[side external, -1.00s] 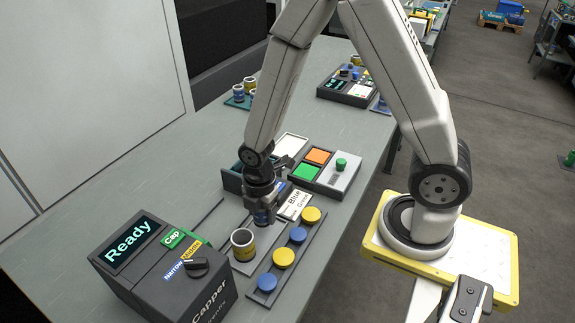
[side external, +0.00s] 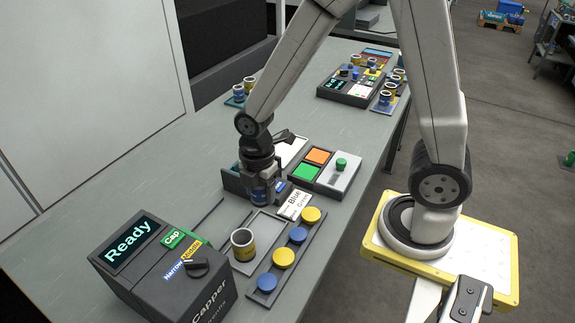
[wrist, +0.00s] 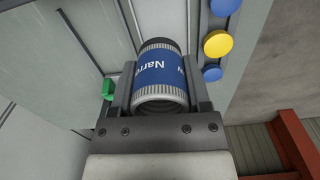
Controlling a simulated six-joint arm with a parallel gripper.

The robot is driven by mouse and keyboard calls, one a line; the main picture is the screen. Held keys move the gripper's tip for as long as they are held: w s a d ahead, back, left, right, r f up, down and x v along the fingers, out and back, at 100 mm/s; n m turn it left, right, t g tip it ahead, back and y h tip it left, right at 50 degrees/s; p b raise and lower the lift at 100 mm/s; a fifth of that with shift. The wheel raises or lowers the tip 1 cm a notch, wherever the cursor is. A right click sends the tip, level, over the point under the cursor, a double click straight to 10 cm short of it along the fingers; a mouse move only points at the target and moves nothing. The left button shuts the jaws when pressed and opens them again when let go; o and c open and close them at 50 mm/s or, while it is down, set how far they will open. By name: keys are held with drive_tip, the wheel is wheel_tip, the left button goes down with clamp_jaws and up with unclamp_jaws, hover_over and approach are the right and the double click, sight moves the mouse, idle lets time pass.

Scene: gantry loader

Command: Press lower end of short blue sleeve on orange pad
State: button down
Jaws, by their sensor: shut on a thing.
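My gripper (side external: 262,186) is shut on a short blue sleeve (side external: 260,196) with a white "Narrow" label and grey ends. The sleeve also shows close up between the fingers in the wrist view (wrist: 162,72). In the side view my gripper holds it above the table beside the pad box, left of the "Blue / Green" card (side external: 294,205). The sleeve's lower end is hard to make out there. The orange pad (side external: 318,156) lies at the back of the box, behind the green pad (side external: 306,173), to the right of my gripper and apart from the sleeve.
A yellow-banded sleeve (side external: 243,244) stands on a grey plate in front. A rail of blue and yellow caps (side external: 284,258) lies beside it. The capper box (side external: 165,265) reads "Ready". A green knob (side external: 341,163) stands right of the pads. Bare table lies at left.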

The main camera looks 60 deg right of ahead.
idle(0.4)
drive_tip(key=m, duration=0.6)
hover_over(318, 156)
drive_tip(key=shift+d+f, duration=0.1)
drive_tip(key=shift+f, duration=0.3)
drive_tip(key=shift+f, duration=0.2)
drive_tip(key=shift+f, duration=3.25)
